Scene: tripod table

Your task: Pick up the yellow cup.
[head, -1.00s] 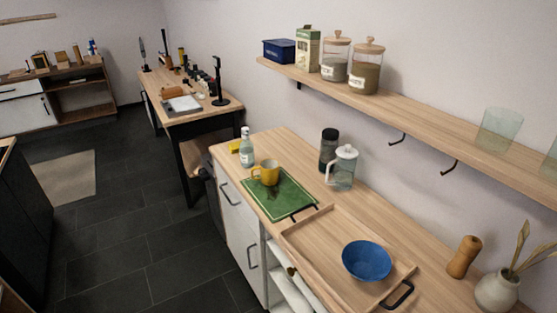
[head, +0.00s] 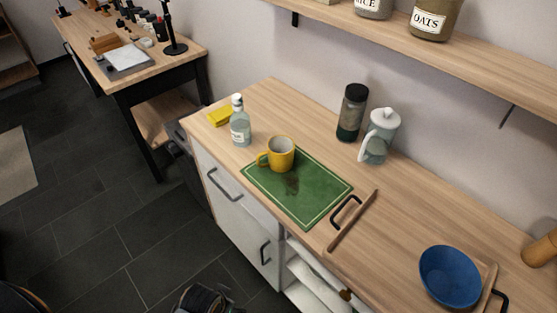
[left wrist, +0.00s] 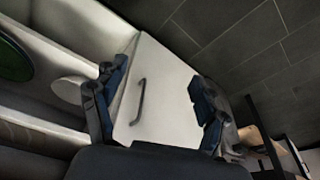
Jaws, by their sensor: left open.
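The yellow cup (head: 283,157) stands upright near the far left end of a green mat (head: 318,200) on the wooden counter. Its handle points left. My left gripper (left wrist: 155,95) is open and empty in the left wrist view, its two dark fingers spread apart in front of a white cabinet front. The cup is not in that view. In the head view a dark gripper part, likely my left one, shows at the bottom edge, low beside the counter and well away from the cup. My right gripper is not in view.
A clear bottle (head: 240,127) and a yellow sponge-like block (head: 220,116) stand left of the cup. A dark jar (head: 351,112) and a pitcher (head: 379,138) stand behind the mat at right. A tray (head: 352,222) and a blue bowl (head: 450,276) lie further right.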

